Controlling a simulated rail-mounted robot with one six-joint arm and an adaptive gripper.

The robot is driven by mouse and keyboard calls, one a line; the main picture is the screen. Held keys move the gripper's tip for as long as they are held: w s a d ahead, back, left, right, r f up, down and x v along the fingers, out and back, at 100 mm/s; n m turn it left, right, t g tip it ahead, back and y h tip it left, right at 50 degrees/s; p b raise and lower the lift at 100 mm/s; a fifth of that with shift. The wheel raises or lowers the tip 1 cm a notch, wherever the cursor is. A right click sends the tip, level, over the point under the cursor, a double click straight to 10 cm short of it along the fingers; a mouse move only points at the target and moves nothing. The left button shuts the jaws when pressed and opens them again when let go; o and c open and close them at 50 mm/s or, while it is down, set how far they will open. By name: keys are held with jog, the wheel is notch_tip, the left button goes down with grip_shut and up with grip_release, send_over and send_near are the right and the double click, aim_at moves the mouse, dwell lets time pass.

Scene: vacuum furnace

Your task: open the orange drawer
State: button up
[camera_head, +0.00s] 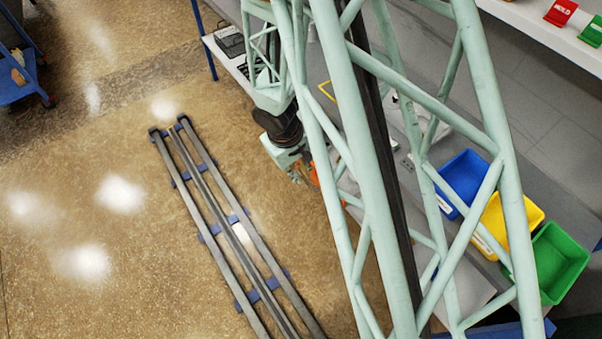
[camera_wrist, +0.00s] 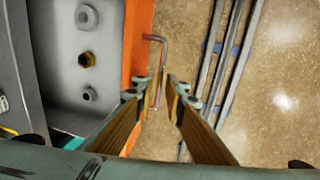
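The orange drawer's front (camera_wrist: 138,40) runs down the upper middle of the wrist view, with its thin metal handle (camera_wrist: 164,50) on the right side. The drawer's grey inside (camera_wrist: 60,65) shows to the left, so it stands at least partly out. My gripper (camera_wrist: 166,82) is open, with its fingertips at the handle's lower end and a narrow gap between them. I cannot tell whether either finger touches the handle. In the head view, a small patch of orange (camera_head: 313,175) shows beside my gripper (camera_head: 300,174), mostly hidden by my arm.
Several round fittings, one a brass nut (camera_wrist: 87,59), sit in the drawer. Floor rails (camera_head: 225,230) lie left of the bench, with open floor around them. Blue (camera_head: 463,180), yellow (camera_head: 512,222) and green (camera_head: 560,262) bins stand at the right.

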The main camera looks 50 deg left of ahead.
jog(key=shift+c, duration=0.3)
grip_shut()
jog(key=shift+d+f, duration=0.1)
